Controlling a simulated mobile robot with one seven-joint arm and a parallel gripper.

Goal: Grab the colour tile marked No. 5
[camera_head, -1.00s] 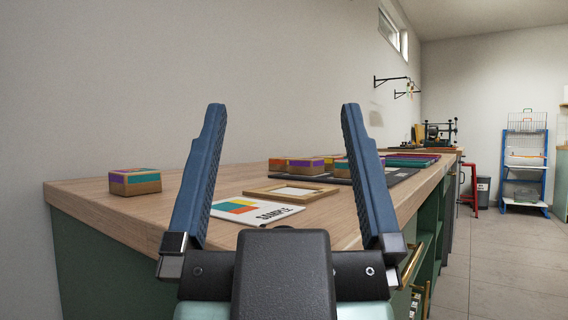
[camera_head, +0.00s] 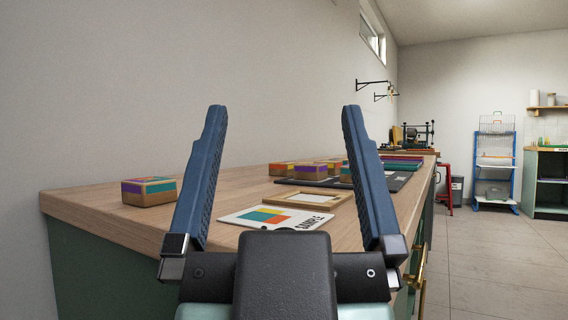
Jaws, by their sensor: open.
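Several colour tiles, wooden blocks with coloured tops, are on the wooden counter. One tile with a purple, orange and teal top (camera_head: 149,191) sits alone near the counter's left end, left of my gripper. No number 5 is readable on any tile. My gripper (camera_head: 284,110) is open and empty, its two blue fingers upright and wide apart in front of the counter's near edge.
A white SAMPLE card with coloured squares (camera_head: 264,216) lies near the front of the counter (camera_head: 80,197). A wooden frame (camera_head: 299,199) lies just behind it. The dark mat (camera_head: 397,179) is beyond. Green cabinets stand below. Open floor (camera_head: 490,245) lies to the right.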

